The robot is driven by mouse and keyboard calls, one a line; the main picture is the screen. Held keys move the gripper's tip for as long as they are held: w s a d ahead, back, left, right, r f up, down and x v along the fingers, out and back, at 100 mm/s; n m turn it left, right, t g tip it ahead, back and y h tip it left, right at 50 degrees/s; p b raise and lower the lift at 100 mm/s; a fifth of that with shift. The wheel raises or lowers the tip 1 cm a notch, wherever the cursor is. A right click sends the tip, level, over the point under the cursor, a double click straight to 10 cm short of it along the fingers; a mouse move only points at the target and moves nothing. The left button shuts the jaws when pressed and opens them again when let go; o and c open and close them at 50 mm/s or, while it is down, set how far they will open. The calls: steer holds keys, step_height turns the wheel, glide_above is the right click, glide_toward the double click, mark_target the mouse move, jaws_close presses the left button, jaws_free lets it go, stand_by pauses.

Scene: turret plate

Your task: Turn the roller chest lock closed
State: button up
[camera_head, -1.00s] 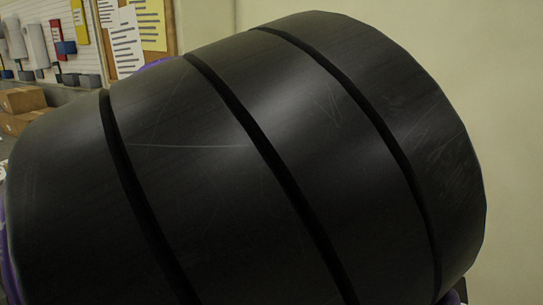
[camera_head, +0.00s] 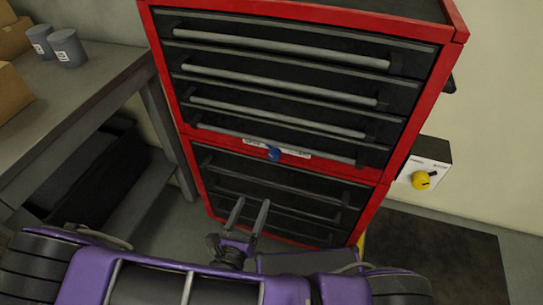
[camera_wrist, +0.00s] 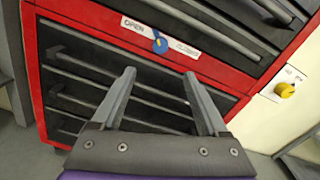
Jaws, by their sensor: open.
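The red roller chest (camera_head: 386,165) with black drawers stands in front of me. Its lock, a small blue knob (camera_head: 274,154), sits on the red band between the upper and lower drawers. In the wrist view the blue knob (camera_wrist: 160,45) has a white label strip behind it, with "OPEN" on its left and small text, too blurred to read surely, on its right. My gripper (camera_head: 250,214) is open and empty. It is apart from the knob, below it in both views; its fingers (camera_wrist: 162,88) point up toward the chest front.
A yellow knob (camera_head: 421,180) on a grey-white box is on the wall right of the chest. A grey bench (camera_head: 90,90) with two grey cups (camera_head: 68,48) and cardboard boxes (camera_head: 10,95) stands at left. A dark mat (camera_head: 450,250) lies on the floor at right.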

mark_target(273, 157)
steer(key=b+x, duration=0.1)
steer(key=x, duration=1.6)
steer(key=shift+s+d, duration=0.1)
jaws_close()
